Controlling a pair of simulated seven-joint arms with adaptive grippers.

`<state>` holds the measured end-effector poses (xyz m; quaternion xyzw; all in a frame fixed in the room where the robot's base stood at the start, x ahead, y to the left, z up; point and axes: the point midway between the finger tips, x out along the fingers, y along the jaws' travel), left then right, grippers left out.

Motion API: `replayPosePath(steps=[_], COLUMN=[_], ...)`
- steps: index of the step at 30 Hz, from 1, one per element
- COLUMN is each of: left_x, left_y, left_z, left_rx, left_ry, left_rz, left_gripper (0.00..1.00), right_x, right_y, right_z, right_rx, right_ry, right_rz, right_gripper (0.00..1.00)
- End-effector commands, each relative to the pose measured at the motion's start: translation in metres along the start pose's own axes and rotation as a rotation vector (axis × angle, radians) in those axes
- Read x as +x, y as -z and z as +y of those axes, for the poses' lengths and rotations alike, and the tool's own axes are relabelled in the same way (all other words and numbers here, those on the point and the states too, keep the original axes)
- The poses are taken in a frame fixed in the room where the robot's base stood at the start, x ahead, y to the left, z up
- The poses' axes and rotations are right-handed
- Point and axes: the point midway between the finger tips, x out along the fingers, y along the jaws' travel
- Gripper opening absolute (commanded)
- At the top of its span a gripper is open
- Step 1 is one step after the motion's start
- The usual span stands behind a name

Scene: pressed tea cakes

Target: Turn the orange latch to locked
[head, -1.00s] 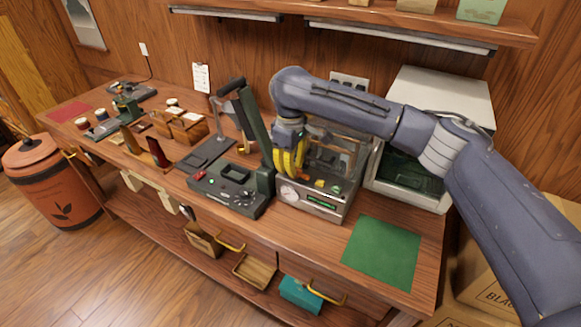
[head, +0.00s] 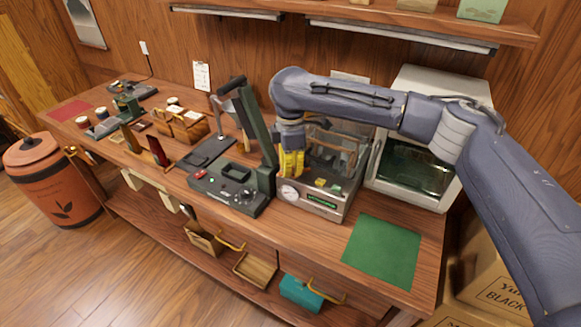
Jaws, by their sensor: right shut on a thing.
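My right gripper (head: 291,163) reaches down with its yellow fingers at the left front of the grey metal machine (head: 318,203), between it and the dark green press arm. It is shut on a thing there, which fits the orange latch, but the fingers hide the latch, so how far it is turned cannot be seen. The machine has a round gauge, a lit green display, small coloured buttons and a clear chamber behind. My left gripper is not in view.
A dark control box (head: 228,190) with a green press column (head: 258,140) stands close left of the gripper. A white oven-like cabinet (head: 420,160) stands at right. A green mat (head: 382,250) lies clear at the front right. A shelf (head: 400,25) hangs above.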

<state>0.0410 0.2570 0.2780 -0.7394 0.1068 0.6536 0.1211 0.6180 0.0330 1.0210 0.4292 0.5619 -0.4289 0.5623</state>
Motion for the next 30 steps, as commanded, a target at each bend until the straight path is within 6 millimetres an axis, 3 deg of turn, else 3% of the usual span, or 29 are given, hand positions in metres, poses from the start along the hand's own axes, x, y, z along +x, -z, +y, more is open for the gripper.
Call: replayPosePath(steps=[18, 30], left_x=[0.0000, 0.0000], left_y=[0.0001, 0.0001], left_z=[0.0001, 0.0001], left_rx=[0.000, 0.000], left_ry=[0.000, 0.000], left_rz=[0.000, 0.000], left_gripper=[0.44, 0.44], right_x=[0.0008, 0.0008], right_y=[-0.0019, -0.0029], right_z=[-0.0067, -0.0084], right_rx=[-0.537, -0.713], right_ry=[0.002, 0.002], right_rz=[0.000, 0.001], right_gripper=[0.00, 0.00])
